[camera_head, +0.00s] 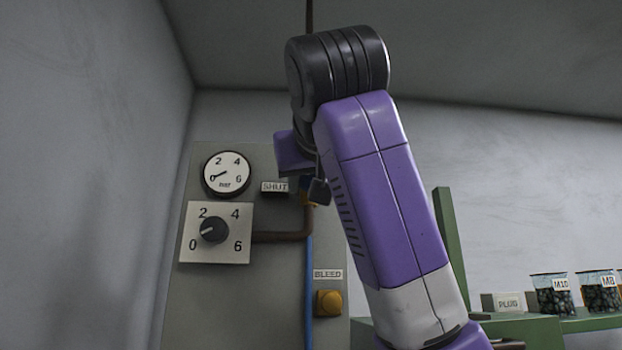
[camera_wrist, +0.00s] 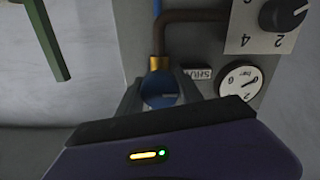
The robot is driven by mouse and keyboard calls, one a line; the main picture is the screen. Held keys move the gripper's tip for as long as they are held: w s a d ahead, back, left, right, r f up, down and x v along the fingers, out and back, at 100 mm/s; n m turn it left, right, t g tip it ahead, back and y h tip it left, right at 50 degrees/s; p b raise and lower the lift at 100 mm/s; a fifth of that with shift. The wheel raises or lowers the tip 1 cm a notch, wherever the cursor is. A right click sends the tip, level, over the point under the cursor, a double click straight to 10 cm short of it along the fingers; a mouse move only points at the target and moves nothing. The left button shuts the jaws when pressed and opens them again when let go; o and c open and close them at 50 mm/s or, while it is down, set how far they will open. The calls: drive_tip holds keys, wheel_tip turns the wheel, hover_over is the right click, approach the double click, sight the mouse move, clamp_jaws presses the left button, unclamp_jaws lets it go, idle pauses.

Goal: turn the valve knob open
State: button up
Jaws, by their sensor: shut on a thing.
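The blue valve knob (camera_wrist: 161,88) sits below a brass fitting (camera_wrist: 157,63) in the wrist view, which is upside down. My gripper (camera_wrist: 160,94) is shut on the knob, one grey finger on each side of it. In the head view my wrist and arm cover most of the knob and the gripper. A SHUT label (camera_head: 274,186) is fixed to the panel just left of the valve; it also shows in the wrist view (camera_wrist: 199,74). The knob's exact angle cannot be told.
The grey panel (camera_head: 185,300) carries a round gauge (camera_head: 226,174) with its needle near 0, a black dial knob (camera_head: 213,230) on a numbered plate, and a yellow BLEED button (camera_head: 328,302). A green post (camera_head: 452,240) and shelf jars (camera_head: 552,294) stand to the right.

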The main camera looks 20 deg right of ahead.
drive_tip(key=shift+m, duration=0.3)
drive_tip(key=m+b, duration=0.1)
drive_tip(key=m, duration=0.1)
drive_tip(key=shift+a+f+m, duration=0.1)
drive_tip(key=shift+m, duration=0.2)
drive_tip(key=m, duration=0.5)
drive_tip(key=shift+b, duration=0.4)
drive_tip(key=m, duration=0.5)
drive_tip(key=shift+p, duration=0.3)
drive_tip(key=shift+m+p, duration=0.55)
drive_tip(key=shift+m, duration=1.75)
drive_tip(key=o, duration=1.3)
